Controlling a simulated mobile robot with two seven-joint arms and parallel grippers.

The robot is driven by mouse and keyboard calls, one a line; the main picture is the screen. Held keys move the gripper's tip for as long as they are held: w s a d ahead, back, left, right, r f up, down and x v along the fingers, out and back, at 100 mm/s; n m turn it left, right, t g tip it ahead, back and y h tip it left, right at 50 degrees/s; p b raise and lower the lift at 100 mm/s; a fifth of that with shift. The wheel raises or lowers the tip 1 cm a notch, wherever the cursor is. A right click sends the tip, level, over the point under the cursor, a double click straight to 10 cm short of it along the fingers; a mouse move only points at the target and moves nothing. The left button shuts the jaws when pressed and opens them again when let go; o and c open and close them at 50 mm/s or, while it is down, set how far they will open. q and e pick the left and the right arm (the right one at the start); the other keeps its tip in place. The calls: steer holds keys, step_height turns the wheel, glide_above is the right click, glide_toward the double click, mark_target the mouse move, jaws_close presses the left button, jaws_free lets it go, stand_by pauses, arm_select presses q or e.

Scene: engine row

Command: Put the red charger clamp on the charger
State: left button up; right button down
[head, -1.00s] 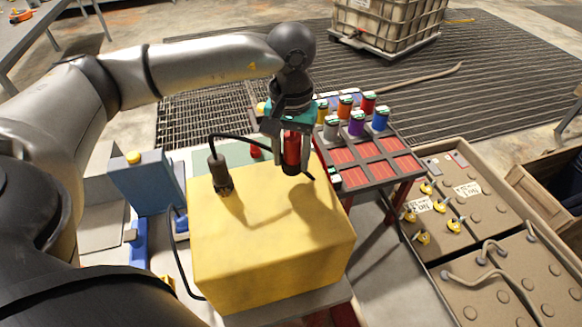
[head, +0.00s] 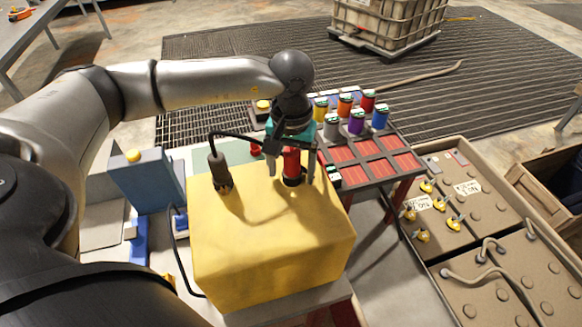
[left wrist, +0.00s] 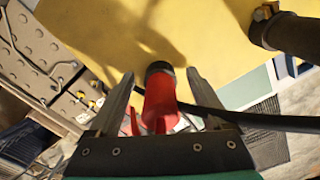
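The red charger clamp (head: 291,163) stands about upright on top of the yellow charger (head: 270,245), its dark lower end at the yellow surface. In the left wrist view the red clamp (left wrist: 160,104) lies between my fingers, its dark end against the yellow charger (left wrist: 135,30). My left gripper (head: 291,172) is open around the clamp, with a gap on each side. A black clamp (head: 219,172) stands on the charger to the left; a black cable (head: 240,135) arcs from its top toward the red clamp. My right gripper is not in view.
A rack (head: 372,155) with several coloured cylinders stands behind and right of the charger. A blue-grey box (head: 147,183) stands to the left. Brown battery-like blocks (head: 515,280) with yellow fittings and cables lie at the right.

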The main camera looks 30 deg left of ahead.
arm_select(q)
steer(key=shift+r, duration=0.25)
step_height(320, 180, up, 11)
steer(key=shift+r+b, duration=0.2)
steer(key=shift+b, duration=0.45)
steer(key=shift+r, duration=0.25)
steer(key=shift+s+a, duration=0.1)
